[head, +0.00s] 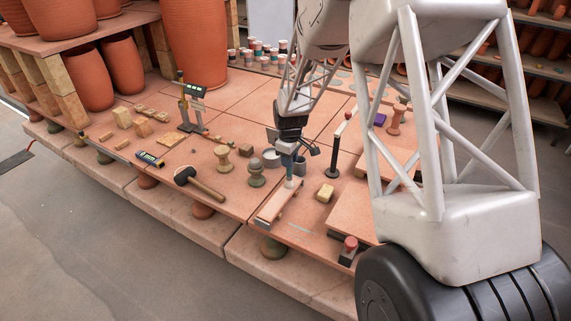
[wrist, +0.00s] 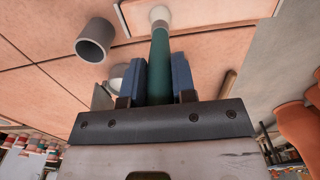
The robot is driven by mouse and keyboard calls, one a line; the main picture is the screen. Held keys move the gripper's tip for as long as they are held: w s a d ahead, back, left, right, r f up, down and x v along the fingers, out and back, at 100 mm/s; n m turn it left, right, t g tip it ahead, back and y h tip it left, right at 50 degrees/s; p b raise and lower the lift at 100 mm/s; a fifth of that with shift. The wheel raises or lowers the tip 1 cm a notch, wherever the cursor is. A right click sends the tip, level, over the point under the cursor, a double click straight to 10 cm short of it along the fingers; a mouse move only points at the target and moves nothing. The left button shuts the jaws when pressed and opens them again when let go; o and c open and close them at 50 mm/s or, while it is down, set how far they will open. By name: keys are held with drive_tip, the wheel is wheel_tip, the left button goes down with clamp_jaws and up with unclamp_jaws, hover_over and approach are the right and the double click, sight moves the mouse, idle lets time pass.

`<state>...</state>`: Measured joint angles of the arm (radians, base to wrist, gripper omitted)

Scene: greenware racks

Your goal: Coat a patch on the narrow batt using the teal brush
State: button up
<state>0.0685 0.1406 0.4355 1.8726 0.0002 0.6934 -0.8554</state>
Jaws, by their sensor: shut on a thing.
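The narrow batt (head: 270,211) is a long, pale terracotta board lying near the front edge of the bench. It also shows at the top of the wrist view (wrist: 225,12). My gripper (head: 290,146) points down above the far end of the batt. In the wrist view its two blue-grey fingers (wrist: 160,66) are shut on the teal brush (wrist: 160,45). The brush's pale tip (wrist: 160,14) lies over the batt; I cannot tell whether it touches. No coated patch can be made out from here.
A grey cup (wrist: 95,42) stands close beside the brush, with another pale cup (head: 271,157) to its left. A mallet (head: 215,191) and a turned stand (head: 256,173) lie left of the batt.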

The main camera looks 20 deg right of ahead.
drive_tip(key=shift+w+d, duration=1.65)
drive_tip(key=shift+d, duration=0.05)
wheel_tip(320, 180, up, 8)
idle(0.3)
drive_tip(key=shift+f, duration=0.15)
idle(0.3)
